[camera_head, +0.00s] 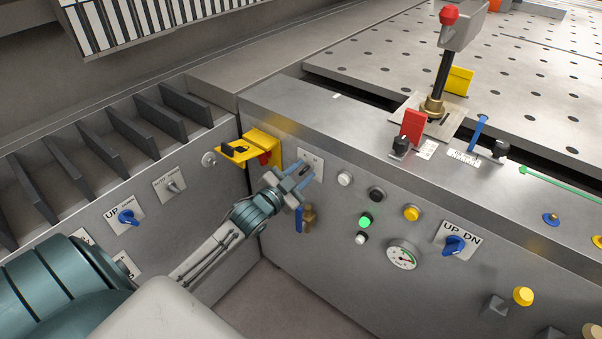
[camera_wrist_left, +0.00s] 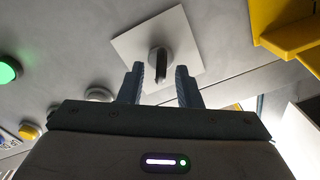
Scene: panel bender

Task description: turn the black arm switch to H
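The black arm switch (camera_wrist_left: 158,63) is a dark, narrow knob on a pale square plate (camera_wrist_left: 140,42), seen in the left wrist view. Its pointer line runs nearly up and down in that picture. In the head view the plate (camera_head: 316,158) is on the grey front panel, and the switch is mostly hidden by my gripper. My left gripper (camera_head: 304,171) is open in front of the plate. In the left wrist view its two fingertips (camera_wrist_left: 159,68) stand on either side of the knob, with gaps showing. No letters are readable on the plate. My right gripper is not in view.
A yellow bracket (camera_head: 262,147) juts out left of the plate. A blue-handled valve (camera_head: 299,218) sits just below.

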